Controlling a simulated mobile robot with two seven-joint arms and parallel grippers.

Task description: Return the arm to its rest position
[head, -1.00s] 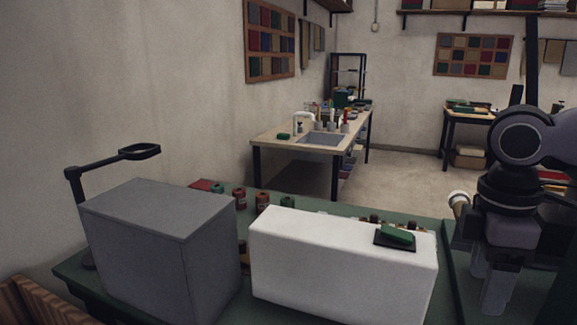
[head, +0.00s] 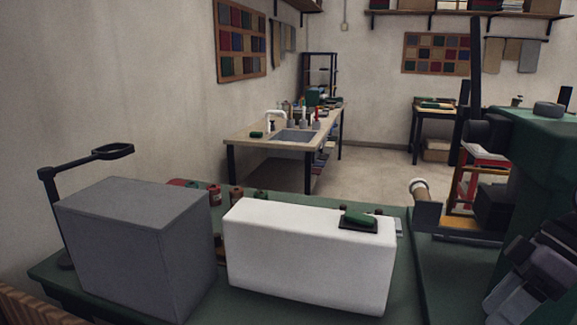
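My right arm comes in at the lower right edge, and its gripper (head: 512,302) is low in the corner, beside the green machine. Its fingers are small, dark and partly cut off by the frame, so I cannot tell whether they are open or shut. I see nothing held in it. My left gripper is not in view.
A white box (head: 305,262) with a small green pad (head: 358,219) on top and a grey box (head: 140,245) stand on the green table (head: 408,285). A black lamp stand (head: 50,205) is at the left. A tall green machine (head: 540,160) stands at the right.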

